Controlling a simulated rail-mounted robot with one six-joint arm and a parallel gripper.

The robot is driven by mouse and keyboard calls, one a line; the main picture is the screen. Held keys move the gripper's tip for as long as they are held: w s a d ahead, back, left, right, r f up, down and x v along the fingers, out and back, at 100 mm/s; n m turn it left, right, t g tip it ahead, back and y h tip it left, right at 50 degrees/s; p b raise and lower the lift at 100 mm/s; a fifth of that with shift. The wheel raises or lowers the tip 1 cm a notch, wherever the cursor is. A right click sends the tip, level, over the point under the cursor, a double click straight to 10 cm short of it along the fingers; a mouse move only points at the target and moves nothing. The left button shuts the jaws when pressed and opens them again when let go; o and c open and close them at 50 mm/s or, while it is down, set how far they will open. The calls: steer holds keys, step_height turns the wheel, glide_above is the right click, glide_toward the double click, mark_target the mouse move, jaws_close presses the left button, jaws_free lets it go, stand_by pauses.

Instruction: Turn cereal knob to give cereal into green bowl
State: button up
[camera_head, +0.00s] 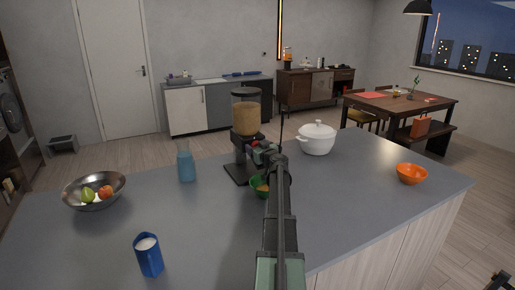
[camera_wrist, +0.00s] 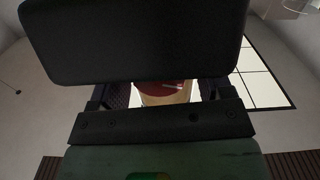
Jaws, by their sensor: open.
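The cereal dispenser (camera_head: 246,120) stands on the grey counter, with a clear hopper of tan cereal on a dark stand. The green bowl (camera_head: 257,191) sits at its front right, partly hidden behind my arm; some tan content shows in it. My gripper (camera_head: 262,150) is open at the dispenser's right side, just below the hopper, at the height of the outlet.
A blue bottle (camera_head: 186,166) stands left of the dispenser, and a white lidded pot (camera_head: 316,140) stands to the right. An orange bowl (camera_head: 411,174) is at the right edge. The front middle is clear.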

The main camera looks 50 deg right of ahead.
steer(key=c, duration=0.9)
steer(key=m, duration=0.4)
steer(key=shift+m, duration=0.3)
steer(key=o, duration=0.9)
steer(key=shift+s, duration=0.1)
steer(key=v, duration=1)
steer(key=shift+s+a, duration=0.25)
steer(key=shift+s, duration=0.05)
